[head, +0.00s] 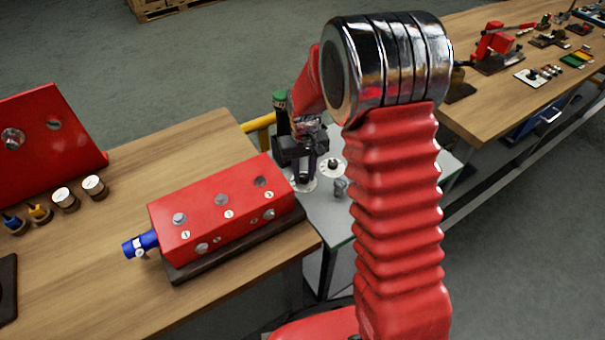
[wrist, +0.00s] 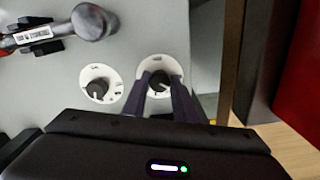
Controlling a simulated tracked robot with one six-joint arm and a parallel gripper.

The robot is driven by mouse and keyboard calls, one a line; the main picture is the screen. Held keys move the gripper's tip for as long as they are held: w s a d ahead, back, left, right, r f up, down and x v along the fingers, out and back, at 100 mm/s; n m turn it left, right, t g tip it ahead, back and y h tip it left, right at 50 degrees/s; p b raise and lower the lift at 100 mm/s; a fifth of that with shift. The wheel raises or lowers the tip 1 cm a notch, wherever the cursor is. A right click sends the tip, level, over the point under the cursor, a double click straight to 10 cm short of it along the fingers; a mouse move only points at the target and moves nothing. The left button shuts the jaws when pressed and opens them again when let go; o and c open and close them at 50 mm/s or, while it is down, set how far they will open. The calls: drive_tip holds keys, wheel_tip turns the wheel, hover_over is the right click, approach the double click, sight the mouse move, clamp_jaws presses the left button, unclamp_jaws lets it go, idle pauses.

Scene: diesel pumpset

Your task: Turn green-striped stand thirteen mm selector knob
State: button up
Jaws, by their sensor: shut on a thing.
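A black knob on a white round dial (wrist: 160,65) sits between the fingertips of my gripper (wrist: 161,84) in the wrist view. The fingers are shut on this knob, one on each side, and hide part of it. A second black knob (wrist: 97,89) on a white dial is to its left, untouched. Both are on a grey panel. In the head view my gripper (head: 304,174) reaches down to the dial nearer the red block, and the second dial (head: 333,167) is to its right.
A red block (head: 225,212) on a dark base stands on the wooden bench (head: 110,270) just left of the grey stand top (head: 325,215). A grey metal fitting (wrist: 92,22) with a labelled handle lies near the dials. A yellow rail (head: 259,123) runs behind.

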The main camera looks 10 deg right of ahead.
sight(304, 177)
drive_tip(key=n, duration=0.6)
drive_tip(key=shift+w+d, duration=0.1)
drive_tip(key=shift+d, duration=0.05)
idle(0.4)
drive_tip(key=o, duration=1)
drive_tip(key=shift+o, duration=0.2)
drive_tip(key=shift+r, duration=0.1)
wheel_tip(304, 177, up, 14)
drive_tip(key=shift+f, duration=0.25)
